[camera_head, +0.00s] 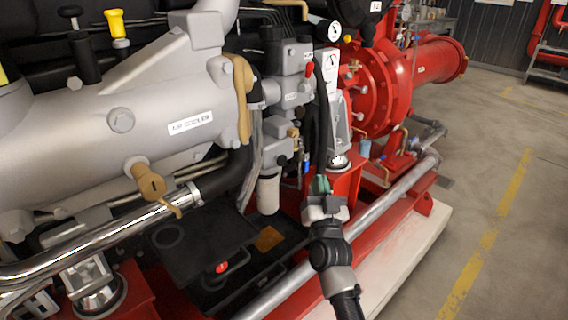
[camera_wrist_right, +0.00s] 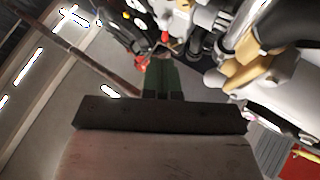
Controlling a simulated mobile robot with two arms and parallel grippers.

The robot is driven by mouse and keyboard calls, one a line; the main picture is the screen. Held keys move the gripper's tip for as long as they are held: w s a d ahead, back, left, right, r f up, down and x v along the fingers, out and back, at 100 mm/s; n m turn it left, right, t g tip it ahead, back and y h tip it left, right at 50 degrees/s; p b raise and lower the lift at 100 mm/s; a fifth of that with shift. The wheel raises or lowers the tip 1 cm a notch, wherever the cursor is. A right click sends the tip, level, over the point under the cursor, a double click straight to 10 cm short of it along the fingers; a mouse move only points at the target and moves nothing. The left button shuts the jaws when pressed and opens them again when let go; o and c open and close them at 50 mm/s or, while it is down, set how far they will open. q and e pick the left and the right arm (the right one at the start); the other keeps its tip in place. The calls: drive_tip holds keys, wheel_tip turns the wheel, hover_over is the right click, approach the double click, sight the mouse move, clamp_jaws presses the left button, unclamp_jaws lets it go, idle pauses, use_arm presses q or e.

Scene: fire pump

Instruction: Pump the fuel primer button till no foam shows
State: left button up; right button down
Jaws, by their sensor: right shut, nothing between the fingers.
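My right gripper (camera_head: 320,185) is in front of the engine, low and right of the white filter canister (camera_head: 268,193). Its green fingers are shut with nothing between them, and they also show in the right wrist view (camera_wrist_right: 166,77). The grey filter housing (camera_head: 277,152) sits above the canister and carries small dark and brass-coloured fittings. I cannot tell for certain which fitting is the fuel primer button. No foam can be made out in either view. The fingers appear apart from the canister in the head view. My left gripper is in neither view.
A silver engine casing (camera_head: 100,110) fills the left. A red pump body (camera_head: 385,90) stands behind on the right. A chrome pipe (camera_head: 390,188) runs along the red base frame near my arm. A black box with a red knob (camera_head: 222,267) lies low. Floor is free at right.

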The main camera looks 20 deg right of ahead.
sight(282, 160)
use_arm(q)
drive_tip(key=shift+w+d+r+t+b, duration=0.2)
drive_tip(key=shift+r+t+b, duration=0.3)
drive_tip(key=shift+b, duration=0.45)
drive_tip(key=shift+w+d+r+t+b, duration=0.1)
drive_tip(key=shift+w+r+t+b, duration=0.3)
drive_tip(key=shift+b, duration=0.5)
use_arm(e)
drive_tip(key=w+a, duration=0.3)
drive_tip(key=w, duration=0.5)
drive_tip(key=shift+w, duration=0.15)
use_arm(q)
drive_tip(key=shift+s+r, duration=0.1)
use_arm(e)
drive_tip(key=shift+w, duration=0.1)
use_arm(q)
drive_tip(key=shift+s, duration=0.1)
use_arm(e)
drive_tip(key=shift+w+a, duration=0.1)
drive_tip(key=shift+w, duration=0.2)
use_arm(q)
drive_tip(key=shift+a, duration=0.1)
